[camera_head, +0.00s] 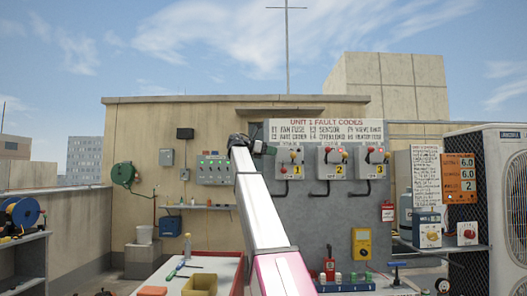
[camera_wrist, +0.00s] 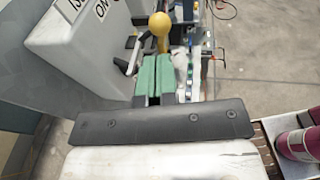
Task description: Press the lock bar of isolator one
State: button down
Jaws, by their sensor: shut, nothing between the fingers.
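Isolator one (camera_head: 290,164) is a light grey box with a yellow "1" label, mounted on the grey wall panel in the head view. In the wrist view its box (camera_wrist: 78,45) fills the upper left, with part of an "ON" marking showing. A yellow ball knob (camera_wrist: 159,24) stands just beyond my fingertips in that view; whether they touch cannot be told. My gripper (camera_wrist: 163,60) is shut and empty, its green fingers together beside the box. In the head view my gripper (camera_head: 258,147) is just left of isolator one. I cannot clearly make out the lock bar.
Isolator two (camera_head: 332,164) and isolator three (camera_head: 374,162) hang to the right. A control box (camera_head: 213,170) is on the wall to the left. Below are a red-edged bench (camera_head: 215,262) with a yellow bin (camera_head: 200,285). A condenser (camera_head: 500,190) stands far right.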

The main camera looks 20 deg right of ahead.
aim_at(294, 154)
jog(key=shift+x, duration=3.15)
jog(key=shift+s+d, duration=0.25)
jog(key=shift+d, duration=0.7)
jog(key=shift+s+d, duration=0.3)
jog(key=shift+d, duration=0.6)
